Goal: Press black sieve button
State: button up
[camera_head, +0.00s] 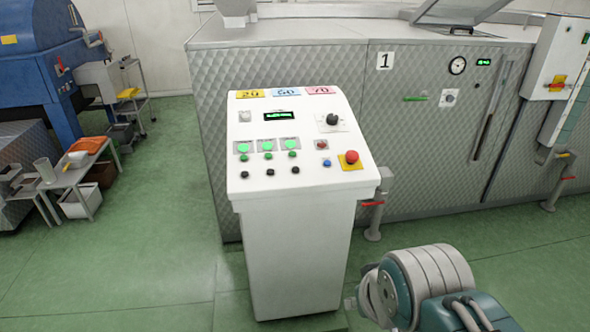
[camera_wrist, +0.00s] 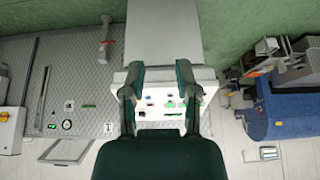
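A white control console (camera_head: 296,240) stands in the middle of the head view with a sloped button panel. Its bottom row has three black buttons: a left one (camera_head: 245,174), a middle one (camera_head: 270,171) and a right one (camera_head: 295,170). Labels are too small to read, so I cannot tell which is the sieve button. In the wrist view the console (camera_wrist: 163,45) shows upside down, and its panel lies between and beyond my gripper's fingers. My gripper (camera_wrist: 160,68) is open and empty, apart from the panel. Its fingers hide parts of the panel edges. The head view does not show the fingers.
The panel also carries green buttons (camera_head: 243,147), a blue button (camera_head: 327,162), a red mushroom button (camera_head: 351,157) on yellow and a black knob (camera_head: 332,120). A quilted metal machine (camera_head: 420,160) stands close behind. A low table (camera_head: 75,175) is at left.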

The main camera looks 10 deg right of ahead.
jog(key=shift+c, duration=0.3)
grip_shut()
